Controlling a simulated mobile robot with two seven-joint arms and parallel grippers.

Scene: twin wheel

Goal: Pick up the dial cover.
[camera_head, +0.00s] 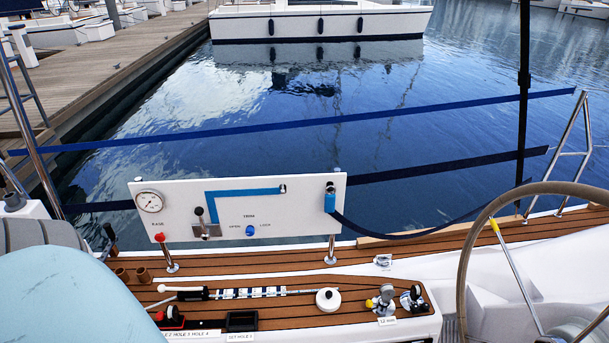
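A white round cap with a small dark knob (328,299) lies on the teak-topped bench (290,314) in the lower middle; it looks like the dial cover. It lies flat, just right of a striped blue and white strip. A round dial gauge (149,201) with a white face is set in the left end of the upright white panel (300,210); its face is uncovered. Neither of my grippers is in view.
Right of the cap stand metal fittings (382,301) by a small label. Left of it lie a white-ended rod (180,289), a black tray (241,321) and a red-knobbed part (172,316). A large steering wheel (490,220) rises at right. A pale blue shape (70,300) fills the lower left.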

